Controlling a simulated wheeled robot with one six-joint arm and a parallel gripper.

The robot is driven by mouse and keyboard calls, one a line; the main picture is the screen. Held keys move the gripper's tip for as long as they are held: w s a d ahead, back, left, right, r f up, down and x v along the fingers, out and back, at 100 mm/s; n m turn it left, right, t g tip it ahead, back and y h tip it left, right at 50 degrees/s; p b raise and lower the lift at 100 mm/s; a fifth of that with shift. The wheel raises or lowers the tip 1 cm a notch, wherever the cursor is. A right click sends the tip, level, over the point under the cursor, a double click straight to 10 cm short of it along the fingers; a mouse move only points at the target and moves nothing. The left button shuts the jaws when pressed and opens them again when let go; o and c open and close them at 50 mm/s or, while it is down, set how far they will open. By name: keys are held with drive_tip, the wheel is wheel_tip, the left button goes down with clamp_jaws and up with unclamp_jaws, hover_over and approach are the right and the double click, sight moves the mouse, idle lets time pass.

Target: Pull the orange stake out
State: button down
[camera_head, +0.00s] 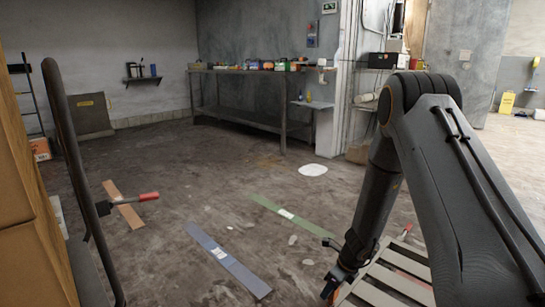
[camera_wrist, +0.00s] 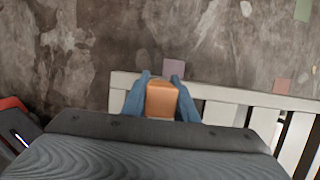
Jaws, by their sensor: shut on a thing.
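My gripper (camera_wrist: 161,82) has two blue fingers and is shut on an orange block-like top, the orange stake (camera_wrist: 161,99). The stake stands between the fingers in the wrist view, and its lower part is hidden. It is at a white slatted frame (camera_wrist: 222,113), close to its edge. I cannot tell how deep the stake sits. In the head view my gripper (camera_head: 330,288) is low at the left side of the slatted frame (camera_head: 373,293). The stake cannot be made out there.
Flat blue (camera_head: 228,260), green (camera_head: 290,216) and orange-brown (camera_head: 124,205) strips lie on the floor. A workbench (camera_head: 245,110) stands behind. The middle floor is open.

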drive_tip(key=shift+r+p, duration=0.65)
drive_tip(key=shift+p, duration=0.35)
idle(0.8)
drive_tip(key=shift+r+p, duration=2.7)
drive_tip(key=shift+p, duration=0.5)
